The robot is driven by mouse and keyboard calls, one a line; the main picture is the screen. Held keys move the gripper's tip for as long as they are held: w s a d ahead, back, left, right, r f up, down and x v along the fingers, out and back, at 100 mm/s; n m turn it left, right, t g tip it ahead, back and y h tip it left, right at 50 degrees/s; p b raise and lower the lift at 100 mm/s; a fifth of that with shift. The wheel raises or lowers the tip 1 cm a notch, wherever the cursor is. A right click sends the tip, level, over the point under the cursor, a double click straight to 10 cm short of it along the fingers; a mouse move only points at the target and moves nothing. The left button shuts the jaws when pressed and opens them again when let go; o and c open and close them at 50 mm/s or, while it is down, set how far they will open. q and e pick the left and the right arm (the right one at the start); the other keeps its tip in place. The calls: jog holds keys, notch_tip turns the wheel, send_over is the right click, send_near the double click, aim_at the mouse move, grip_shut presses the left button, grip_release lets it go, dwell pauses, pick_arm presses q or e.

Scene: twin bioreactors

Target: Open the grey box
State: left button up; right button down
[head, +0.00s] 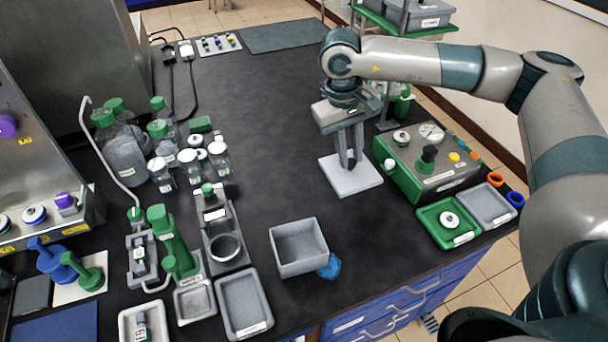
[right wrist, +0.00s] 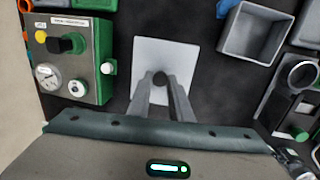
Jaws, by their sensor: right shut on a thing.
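The grey box (head: 299,247) stands near the table's front edge with its top open and its inside bare; the right wrist view also shows it (right wrist: 254,32). A pale square lid (head: 351,184) with a dark knob (right wrist: 160,78) is to the right of and behind the box, apart from it. My right gripper (head: 351,162) points down over the lid, its fingers shut on the knob. The lid lies flat, on or just above the black table; I cannot tell which. My left gripper is not in view.
A green and grey control box (head: 428,165) stands right of the lid. A green tray (head: 447,224) and a grey tray (head: 486,206) lie in front of it. A blue object (head: 330,267) touches the box's right side.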

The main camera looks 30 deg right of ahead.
jog(key=w+a+f+p, duration=0.4)
jog(key=w+a+f, duration=0.2)
jog(key=w+a, duration=0.1)
jog(key=shift+a+f+p, duration=0.3)
jog(key=shift+a+p, duration=0.05)
jog(key=shift+a, duration=0.4)
jog(key=shift+s+f+p, duration=0.1)
jog(key=shift+f+p, duration=1.1)
jog(key=shift+f, duration=0.8)
jog(key=c, duration=1.6)
grip_release()
